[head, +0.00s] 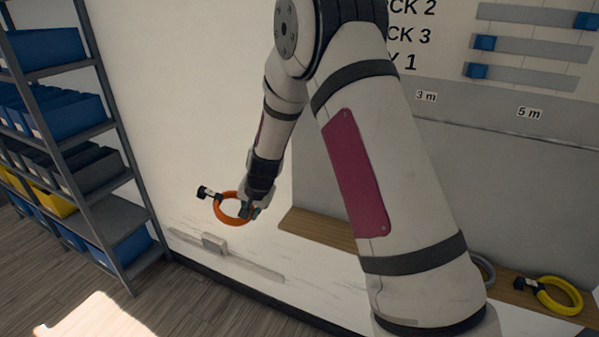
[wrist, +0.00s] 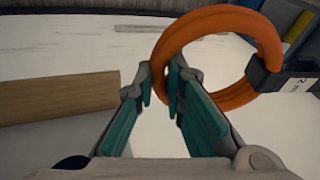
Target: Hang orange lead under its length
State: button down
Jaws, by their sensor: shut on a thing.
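The orange lead (head: 224,214) is a coiled ring with a black plug (head: 203,192) on its left side. My gripper (head: 250,211) is shut on the coil's right side and holds it in the air in front of the white wall. In the wrist view, the orange lead (wrist: 237,97) passes between the teal-padded fingers of my gripper (wrist: 163,80). A white tag with small print, perhaps "2 m", shows by the black part at right. My arm hides the board's left part.
A wooden ledge (head: 310,226) runs below the board, with a yellow coil (head: 557,297) and a partly hidden grey coil (head: 487,268) at right. A shelf rack (head: 118,215) with blue and yellow bins stands at left. Floor between is clear.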

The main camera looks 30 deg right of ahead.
jog(key=shift+w+d+r+m+t, duration=0.15)
jog(key=shift+w+m+t, duration=0.2)
jog(key=shift+m, duration=0.35)
jog(key=m, duration=0.1)
jog(key=m+t, duration=0.1)
jog(key=shift+w+d+r+m+t+h, duration=0.25)
jog(key=shift+d+r+m+h, duration=0.1)
jog(key=shift+d+m+h, duration=0.05)
jog(key=s+d+r+m+h, duration=0.5)
jog(key=r+m+h, duration=0.2)
jog(key=m+h, duration=0.15)
jog(key=s+d+r+m+h, duration=0.55)
jog(key=r+m+h, duration=0.2)
jog(key=m, duration=0.25)
jog(key=w+d+f+b, duration=0.2)
jog(key=w+d+b, duration=0.3)
jog(key=w+d, duration=0.4)
jog(key=shift+d+h, duration=0.3)
jog(key=shift+d, duration=0.7)
jog(key=shift+f, duration=0.15)
